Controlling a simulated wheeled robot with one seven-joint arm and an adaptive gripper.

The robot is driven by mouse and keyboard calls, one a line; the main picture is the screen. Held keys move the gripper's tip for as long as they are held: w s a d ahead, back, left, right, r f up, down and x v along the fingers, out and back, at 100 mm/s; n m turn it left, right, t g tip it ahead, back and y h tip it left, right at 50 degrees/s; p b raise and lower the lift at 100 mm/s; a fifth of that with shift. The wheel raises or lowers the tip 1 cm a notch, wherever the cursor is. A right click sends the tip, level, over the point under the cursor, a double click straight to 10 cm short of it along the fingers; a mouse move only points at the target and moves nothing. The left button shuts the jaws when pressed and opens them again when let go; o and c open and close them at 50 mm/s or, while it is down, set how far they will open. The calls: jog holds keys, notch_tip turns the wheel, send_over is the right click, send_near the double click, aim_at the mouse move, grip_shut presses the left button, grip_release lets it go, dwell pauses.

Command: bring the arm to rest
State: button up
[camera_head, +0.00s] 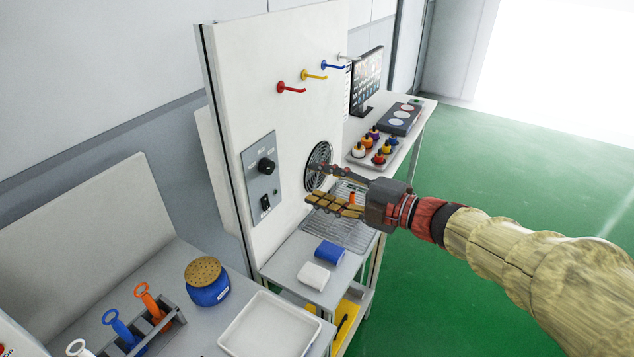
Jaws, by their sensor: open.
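My gripper (312,183) is open, with its two fingers spread apart and nothing seen between them. It points left toward the white upright panel (325,113), in front of the round fan grille (317,158). My arm, in a pale yellowish sleeve, reaches in from the right edge. The gripper is above a wire rack (341,232) on the bench. A small orange thing (351,197) shows just behind the fingers. Whether the fingertips touch the panel cannot be told.
A blue block (330,252) and a white block (313,275) lie below the gripper. Red (291,88), yellow (313,75) and blue (334,65) hooks jut from the panel. Small bottles (378,146) stand behind. A blue jar (208,284) and white tray (268,326) are front left. Green floor (500,165) is clear.

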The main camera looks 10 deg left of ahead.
jog(key=w+d+f+m+t+h, duration=0.3)
jog(key=w+d+f+m+h, duration=0.1)
jog(key=d+m, duration=0.2)
jog(key=w+d+f+m+t+h, duration=0.2)
jog(key=w+d+f+m+h, duration=0.1)
jog(key=w+d+m+h, duration=0.3)
jog(key=s+d+f+m+g+h, duration=0.1)
jog(key=s+d+f+m+h, duration=0.1)
jog(key=s+d+m+h, duration=0.3)
jog(key=s+d+f+m, duration=0.1)
jog(key=d+f+m, duration=0.1)
jog(key=d, duration=0.5)
jog(key=s+d+f+m+g+h, duration=0.1)
jog(key=s+d+f+m+g, duration=0.2)
jog(key=s, duration=0.6)
jog(key=s+d+m+g+h, duration=0.15)
jog(key=s+m, duration=0.35)
jog(key=s, duration=0.5)
jog(key=s+a+r+m+g+y, duration=0.1)
jog(key=s+a+r+m+y, duration=0.1)
jog(key=s, duration=0.8)
jog(key=shift+s+a+r, duration=0.15)
jog(key=shift+a+r, duration=0.3)
jog(key=shift+r, duration=0.45)
